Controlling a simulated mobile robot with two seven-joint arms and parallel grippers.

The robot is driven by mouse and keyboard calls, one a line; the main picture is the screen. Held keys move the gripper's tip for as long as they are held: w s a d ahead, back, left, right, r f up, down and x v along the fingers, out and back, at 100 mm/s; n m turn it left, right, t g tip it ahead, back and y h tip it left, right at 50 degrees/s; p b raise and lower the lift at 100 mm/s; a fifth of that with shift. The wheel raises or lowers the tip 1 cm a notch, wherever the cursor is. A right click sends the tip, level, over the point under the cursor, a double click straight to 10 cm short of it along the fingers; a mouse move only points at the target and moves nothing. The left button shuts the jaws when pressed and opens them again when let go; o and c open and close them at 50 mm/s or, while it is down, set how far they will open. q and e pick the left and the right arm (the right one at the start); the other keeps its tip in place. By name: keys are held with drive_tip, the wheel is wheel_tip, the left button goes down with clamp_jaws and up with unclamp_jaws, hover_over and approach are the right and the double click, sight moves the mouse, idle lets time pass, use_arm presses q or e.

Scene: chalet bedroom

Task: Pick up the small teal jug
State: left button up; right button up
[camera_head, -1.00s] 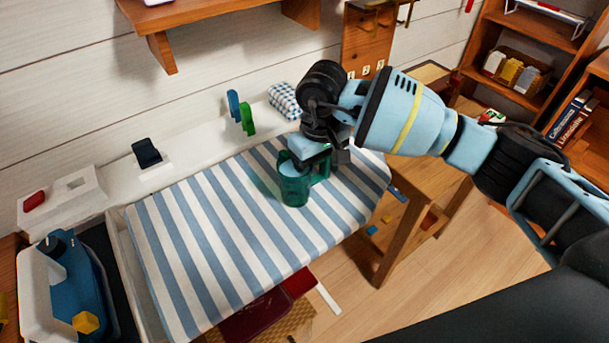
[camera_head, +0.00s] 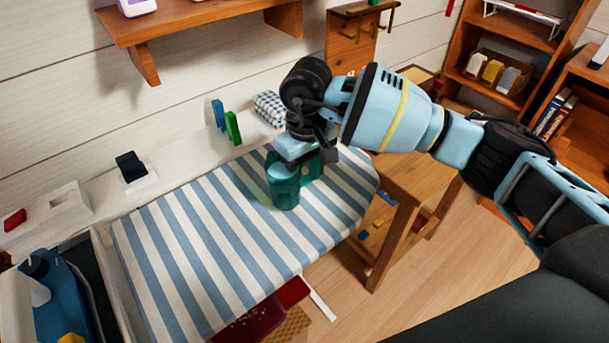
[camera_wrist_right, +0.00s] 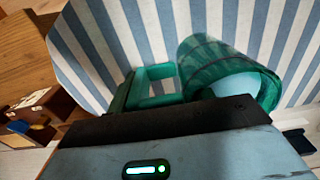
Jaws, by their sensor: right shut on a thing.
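The small teal jug (camera_head: 285,191) is see-through and appears upright over the blue-and-white striped board (camera_head: 190,245). I cannot tell whether its base touches the board. My right gripper (camera_head: 304,160) comes from above right and is shut on the jug at its handle side. In the right wrist view the jug's round body (camera_wrist_right: 205,62) lies right of its square-looking handle (camera_wrist_right: 153,85). My gripper's dark body covers the lower part of that view and hides the contact. My left gripper is not in view.
A wooden table (camera_head: 420,185) stands right of the board. A white ledge with a dark block (camera_head: 131,166) and blue and green clips (camera_head: 232,128) runs behind it. A wooden shelf (camera_head: 190,22) hangs above. The board's left half is bare.

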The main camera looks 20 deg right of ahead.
drive_tip(key=shift+w+r, duration=0.1)
drive_tip(key=shift+r, duration=0.85)
drive_tip(key=s+a+r+b, duration=0.1)
drive_tip(key=s+a, duration=0.2)
drive_tip(key=s, duration=1.3)
drive_tip(key=shift+r, duration=0.3)
